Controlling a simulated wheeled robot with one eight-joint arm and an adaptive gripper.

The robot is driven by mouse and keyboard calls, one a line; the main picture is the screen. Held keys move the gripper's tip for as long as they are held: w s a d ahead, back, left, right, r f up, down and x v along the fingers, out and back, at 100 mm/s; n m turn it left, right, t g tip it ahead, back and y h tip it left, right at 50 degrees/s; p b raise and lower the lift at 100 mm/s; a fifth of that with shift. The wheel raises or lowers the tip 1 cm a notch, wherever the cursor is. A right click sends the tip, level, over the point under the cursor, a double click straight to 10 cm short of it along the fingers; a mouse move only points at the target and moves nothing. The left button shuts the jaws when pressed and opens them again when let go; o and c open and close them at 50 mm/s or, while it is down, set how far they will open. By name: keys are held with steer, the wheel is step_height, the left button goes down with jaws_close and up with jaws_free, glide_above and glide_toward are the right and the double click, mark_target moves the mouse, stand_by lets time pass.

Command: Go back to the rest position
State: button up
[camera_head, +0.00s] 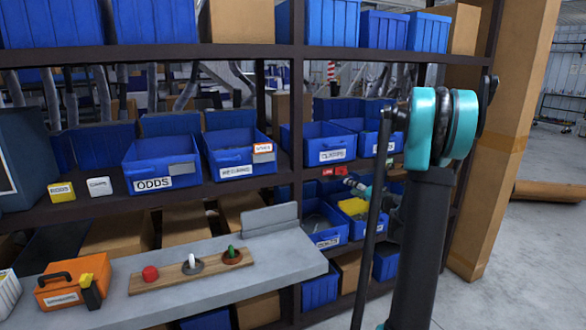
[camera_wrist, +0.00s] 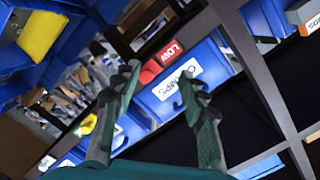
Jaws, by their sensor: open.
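My gripper (camera_wrist: 158,84) is open in the wrist view, its two teal-and-grey fingers spread apart with nothing between them. Behind the gap is a blue bin with a white label (camera_wrist: 178,80) reading roughly CLAMPS. A red LOW tag (camera_wrist: 162,60) sits beside that label. In the head view a small part of my gripper (camera_head: 354,185) shows at the shelf's lower bins, left of my raised arm. My arm hides the rest of it and part of the shelf there.
A dark shelf rack (camera_head: 215,190) holds blue bins, including ODDS (camera_head: 150,184). A grey counter (camera_head: 200,295) carries an orange toolbox (camera_head: 72,282) and a wooden board (camera_head: 190,267) with small parts. A cardboard-coloured post (camera_head: 505,150) stands right.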

steer(key=s+a+f+n+g, duration=0.2)
steer(key=s+a+f+g, duration=0.1)
steer(key=s+a, duration=0.45)
steer(key=s+a+f+n+g, duration=0.2)
steer(key=s+a+f+g, duration=0.15)
steer(key=s+a, duration=0.4)
steer(key=s+d+f+g+h, duration=0.1)
steer(key=s+f+h, duration=0.1)
steer(key=s, duration=0.6)
steer(key=s+d+f+n+g+h, duration=0.1)
steer(key=s+f, duration=0.3)
steer(key=s, duration=0.4)
steer(key=s+d+f+n+g+h, duration=0.1)
steer(key=s+d+f+g+h, duration=0.1)
steer(key=s, duration=0.6)
steer(key=shift+s+d+f+g+h, duration=0.25)
steer(key=shift+d+f+g+h, duration=0.15)
steer(key=shift+f+h, duration=0.4)
steer(key=shift+r, duration=0.1)
